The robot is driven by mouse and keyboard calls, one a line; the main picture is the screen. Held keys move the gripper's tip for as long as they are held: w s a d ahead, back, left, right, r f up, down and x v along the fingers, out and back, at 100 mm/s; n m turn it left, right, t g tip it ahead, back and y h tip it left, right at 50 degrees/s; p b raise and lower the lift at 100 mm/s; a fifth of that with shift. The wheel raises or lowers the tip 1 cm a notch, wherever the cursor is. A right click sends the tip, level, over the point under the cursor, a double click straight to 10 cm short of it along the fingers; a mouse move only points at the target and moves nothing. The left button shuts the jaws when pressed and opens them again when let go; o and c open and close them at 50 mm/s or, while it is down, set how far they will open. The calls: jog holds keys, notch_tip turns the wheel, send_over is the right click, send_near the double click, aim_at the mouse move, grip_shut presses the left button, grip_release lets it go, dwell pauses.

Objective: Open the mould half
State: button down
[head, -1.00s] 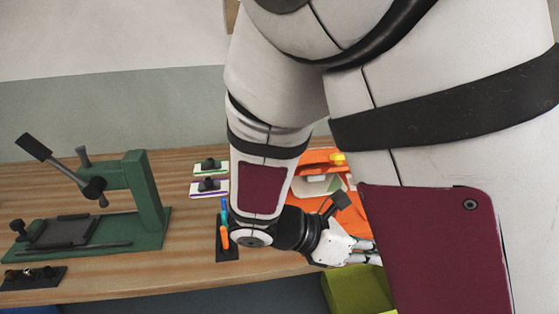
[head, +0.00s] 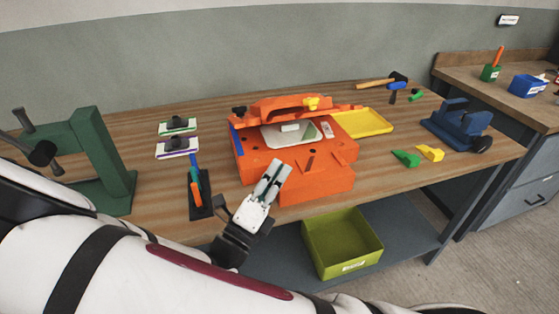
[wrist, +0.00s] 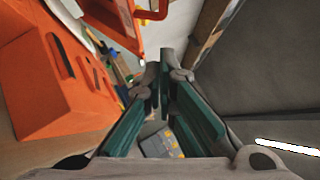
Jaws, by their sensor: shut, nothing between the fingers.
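The orange mould (head: 318,183) sits on the wooden bench in the middle of the head view. Its upper half (head: 290,106), with a yellow part on it, stands raised at the back, and a pale grey-white surface (head: 290,132) shows below it. My gripper (head: 277,165) is shut and empty, at the front of the mould and pointing toward it; I cannot tell whether it touches. In the wrist view the dark green fingers (wrist: 165,85) are together, with an orange block (wrist: 55,85) on the left and an orange frame-like part (wrist: 125,20) above.
A yellow tray (head: 362,122) lies right of the mould, and a blue vice (head: 458,125) stands further right. A green press (head: 100,160) stands at the left. A green bin (head: 342,243) is below the bench front. Small tools lie on both sides of the mould.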

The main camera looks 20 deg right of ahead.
send_near(301, 113)
jog(key=d, duration=0.3)
jog(key=w+r, duration=0.1)
jog(key=w, duration=0.1)
jog(key=shift+w+d+r, duration=0.1)
jog(key=shift+w+r, duration=0.2)
jog(key=shift+r, duration=0.1)
jog(key=shift+r, duration=0.1)
